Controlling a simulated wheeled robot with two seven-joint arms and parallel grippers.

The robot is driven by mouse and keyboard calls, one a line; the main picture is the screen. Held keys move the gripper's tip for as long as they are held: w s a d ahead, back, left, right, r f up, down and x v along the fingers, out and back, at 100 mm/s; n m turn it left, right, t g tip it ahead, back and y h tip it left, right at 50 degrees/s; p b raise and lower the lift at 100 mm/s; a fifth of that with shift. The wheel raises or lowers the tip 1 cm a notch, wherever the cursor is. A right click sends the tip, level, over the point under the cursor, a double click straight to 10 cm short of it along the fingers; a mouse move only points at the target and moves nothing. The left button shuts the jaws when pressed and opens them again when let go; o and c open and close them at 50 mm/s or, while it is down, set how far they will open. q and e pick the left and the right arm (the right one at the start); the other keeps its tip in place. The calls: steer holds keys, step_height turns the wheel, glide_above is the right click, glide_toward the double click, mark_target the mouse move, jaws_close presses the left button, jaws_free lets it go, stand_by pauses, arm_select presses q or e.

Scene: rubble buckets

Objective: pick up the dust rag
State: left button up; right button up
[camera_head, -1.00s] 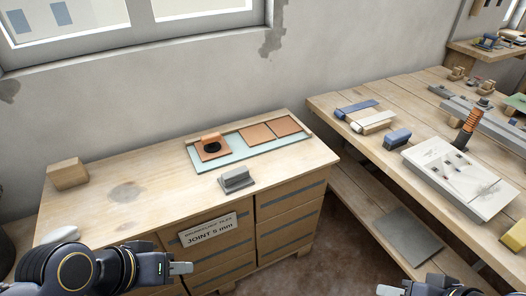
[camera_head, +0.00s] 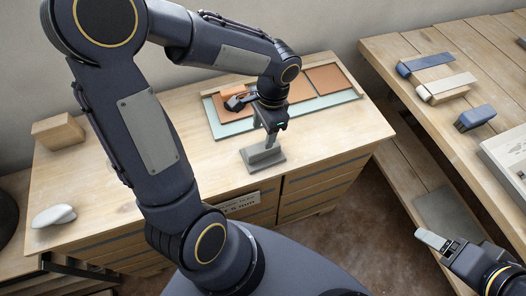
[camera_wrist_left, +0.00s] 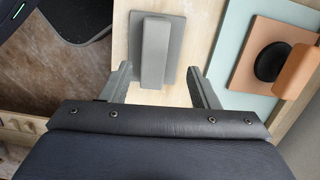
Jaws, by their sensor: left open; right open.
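A pale, rounded lump (camera_head: 54,215), possibly the dust rag, lies at the left front of the wooden worktop in the head view; its cloth texture is not clear. My left gripper (camera_head: 270,128) is open and points down above a grey float with a raised handle (camera_head: 262,156), far to the right of the lump. In the left wrist view, the open fingers (camera_wrist_left: 162,76) stand either side of the float's handle (camera_wrist_left: 154,50); contact cannot be told. My right gripper (camera_head: 434,240) is open and empty at the lower right, off the worktop.
A pale green board (camera_head: 225,128) with terracotta tiles (camera_head: 323,79) and an orange-handled tool (camera_head: 232,88) lies behind the float. A wooden block (camera_head: 58,132) stands at the left back. A second bench (camera_head: 440,55) with tools stands right. The worktop's left middle is clear.

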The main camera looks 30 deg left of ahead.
mark_target(263, 151)
arm_select(q)
steer(key=f, duration=0.4)
steer(key=s+f, duration=0.1)
steer(key=f, duration=0.2)
steer(key=shift+d, duration=0.1)
steer(key=shift+r, duration=0.1)
steer(key=c, duration=1.1)
steer(key=shift+o, duration=0.2)
steer(key=shift+r, duration=0.1)
